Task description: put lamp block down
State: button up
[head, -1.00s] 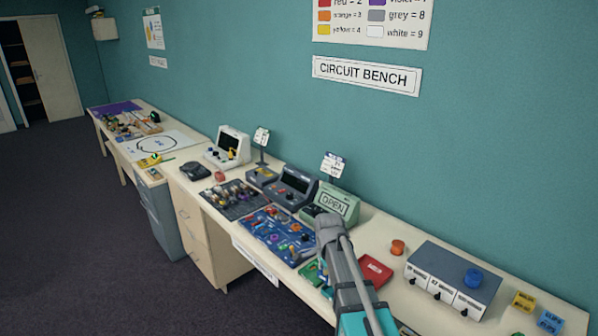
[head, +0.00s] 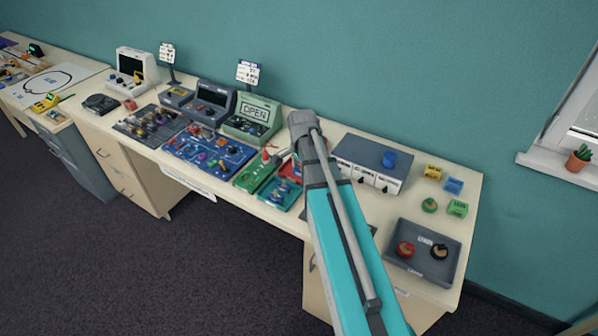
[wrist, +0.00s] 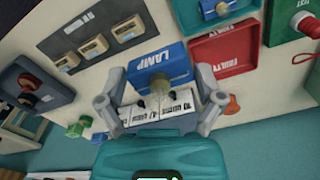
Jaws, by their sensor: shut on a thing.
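In the wrist view my gripper (wrist: 158,108) has a finger on each side of the blue lamp block (wrist: 158,66), which bears the word LAMP upside down. A pale bulb-like part shows on the block's near side. The gripper is shut on the block. The block appears above the bench, between a dark panel with three pale plates (wrist: 95,42) and the red FAULTY tray (wrist: 222,52). Its height above the bench is hard to judge. In the head view my arm hides the gripper and the block.
The red tray (head: 290,172) and teal tray (head: 282,194) lie left of my arm. A dark tray (head: 448,238) with round knobs lies right. Bare bench shows around the small blocks.

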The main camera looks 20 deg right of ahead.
jog(key=shift+d, duration=0.15)
jog(key=w+d+f+b, duration=0.2)
jog(key=w+f+b, duration=0.2)
jog(key=w, duration=0.5)
jog(key=b, duration=0.5)
send_over(295, 177)
jog(key=f, duration=0.5)
jog(key=shift+s, duration=0.4)
jog(key=shift+f, duration=0.1)
jog(key=shift+w+f+b, duration=0.4)
jog(key=shift+f+b, duration=0.05)
jog(key=shift+b, duration=0.1)
jog(key=shift+f+b, duration=1.45)
jog(key=shift+f, duration=0.05)
jog(key=shift+f+b, duration=0.6)
jog(key=shift+b, duration=0.05)
